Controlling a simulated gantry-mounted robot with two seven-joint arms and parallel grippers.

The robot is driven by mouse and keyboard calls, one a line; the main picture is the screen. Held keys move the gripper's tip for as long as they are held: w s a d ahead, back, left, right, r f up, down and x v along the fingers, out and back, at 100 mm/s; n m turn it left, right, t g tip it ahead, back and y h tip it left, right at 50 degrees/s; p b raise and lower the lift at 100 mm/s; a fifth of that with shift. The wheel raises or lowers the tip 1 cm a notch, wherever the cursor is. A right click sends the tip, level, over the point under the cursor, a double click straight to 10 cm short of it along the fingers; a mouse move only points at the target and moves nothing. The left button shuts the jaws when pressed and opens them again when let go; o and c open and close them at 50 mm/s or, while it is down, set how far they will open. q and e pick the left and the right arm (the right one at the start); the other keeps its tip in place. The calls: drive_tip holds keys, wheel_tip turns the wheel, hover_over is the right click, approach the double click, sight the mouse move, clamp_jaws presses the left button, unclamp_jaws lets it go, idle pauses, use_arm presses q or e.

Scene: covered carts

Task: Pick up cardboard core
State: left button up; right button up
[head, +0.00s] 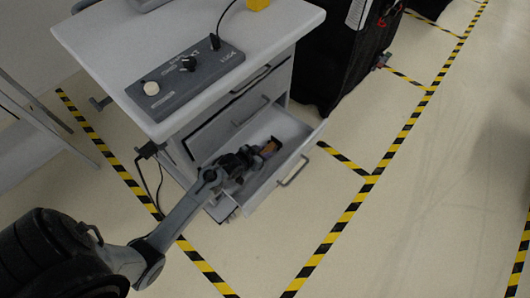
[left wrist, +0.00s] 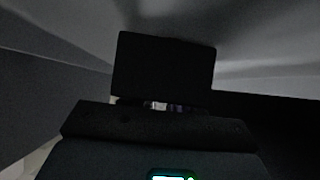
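A small brown item (head: 269,147), which looks like the cardboard core, lies in the open lower drawer (head: 293,133) of the white cabinet. My left gripper (head: 257,156) reaches down into this drawer, right at the brown item. I cannot tell whether the fingers touch it or hold it. In the left wrist view, the dark gripper body (left wrist: 163,65) fills the middle, between shadowed grey surfaces. The fingertips and whatever is between them are hidden there. My right gripper is not in view.
A dark covered cart (head: 333,55) stands behind on the right. The drawer handle (head: 294,172) sticks out in front. Floor with yellow-black tape (head: 340,226) is clear on the right.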

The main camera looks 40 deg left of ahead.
use_arm(q)
drive_tip(key=c, duration=0.5)
drive_tip(key=shift+r, duration=0.2)
